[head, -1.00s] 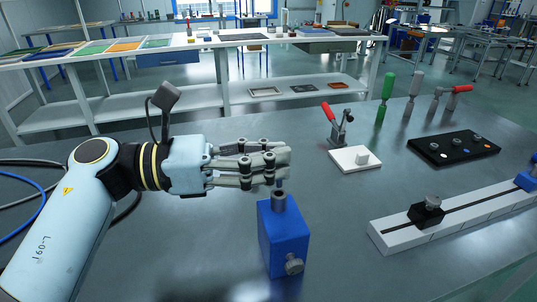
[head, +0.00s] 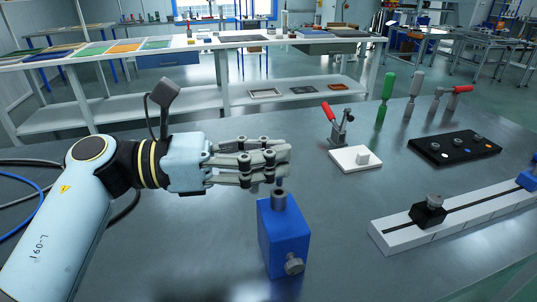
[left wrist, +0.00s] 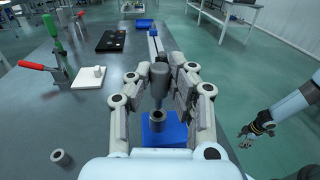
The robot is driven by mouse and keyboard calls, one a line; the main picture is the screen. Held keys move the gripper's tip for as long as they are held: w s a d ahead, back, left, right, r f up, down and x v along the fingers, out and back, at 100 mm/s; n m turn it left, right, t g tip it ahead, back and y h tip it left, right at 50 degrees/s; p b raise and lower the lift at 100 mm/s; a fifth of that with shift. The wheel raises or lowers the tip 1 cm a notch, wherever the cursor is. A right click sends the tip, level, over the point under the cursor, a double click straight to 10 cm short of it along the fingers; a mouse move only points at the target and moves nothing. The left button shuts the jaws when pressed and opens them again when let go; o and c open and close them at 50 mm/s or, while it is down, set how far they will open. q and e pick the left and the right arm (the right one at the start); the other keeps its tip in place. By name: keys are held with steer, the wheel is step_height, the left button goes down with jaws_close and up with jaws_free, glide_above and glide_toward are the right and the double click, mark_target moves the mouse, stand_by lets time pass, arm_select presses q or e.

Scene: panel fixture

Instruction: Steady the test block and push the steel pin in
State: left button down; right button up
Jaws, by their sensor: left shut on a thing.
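The blue test block (head: 283,238) stands upright on the grey table, with a metal sleeve (head: 279,200) in its top and a knob (head: 294,265) low on its front. My left gripper (head: 270,165) is above the block, its fingers closed. In the left wrist view it is shut on the steel pin (left wrist: 159,76), a grey cylinder with a narrower lower end. The pin points down over the sleeve (left wrist: 157,117). Whether its tip touches or enters the sleeve is unclear. My right gripper (left wrist: 247,137) shows small at the right of the left wrist view, apart from the block.
A white plate (head: 354,158) with a red-handled clamp (head: 337,125) behind it lies right of the block. A black board (head: 455,148) and a white rail (head: 440,217) lie farther right. A loose metal ring (left wrist: 61,158) is on the table in the left wrist view.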

stand_by(0.7)
arm_select(q)
steer(key=shift+f+b, duration=1.5)
steer(key=shift+b, duration=0.1)
steer(key=c, duration=1.1)
jaws_free()
steer(key=shift+r, duration=0.1)
steer(key=shift+c, duration=0.2)
